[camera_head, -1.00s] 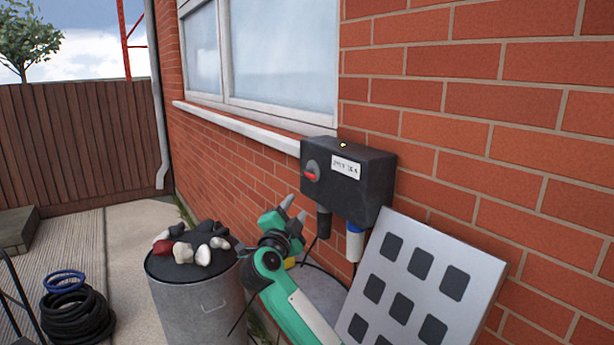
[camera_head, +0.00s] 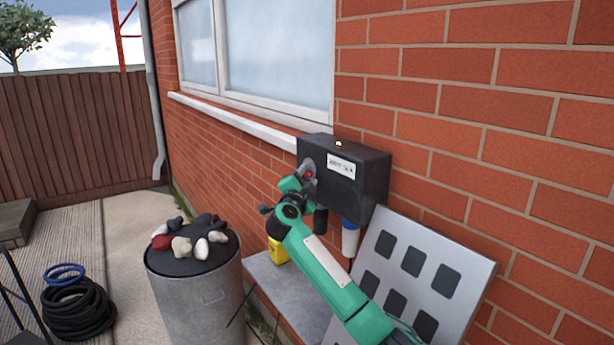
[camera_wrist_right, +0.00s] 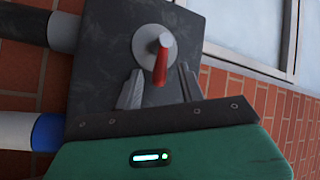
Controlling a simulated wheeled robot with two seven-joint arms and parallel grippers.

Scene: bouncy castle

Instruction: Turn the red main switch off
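The red main switch is a red handle (camera_wrist_right: 160,62) on a round grey disc on the front of a dark grey box (camera_head: 362,182), which is mounted on the brick wall. In the wrist view the handle points almost straight down. In the head view only a bit of red (camera_head: 309,174) shows at my right gripper (camera_head: 298,176). My right gripper also shows in the wrist view (camera_wrist_right: 160,80), with its fingers apart. The handle's lower end appears between the fingers; I cannot tell whether they touch it. My left gripper is out of view.
A white label (camera_head: 341,166) is on the box, with a dark plug and a blue-and-white plug (camera_head: 350,238) below. A white panel with dark squares (camera_head: 451,260) leans at the right. A metal bin (camera_head: 200,300) topped with stones and a yellow object (camera_head: 277,251) stand left of my arm.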

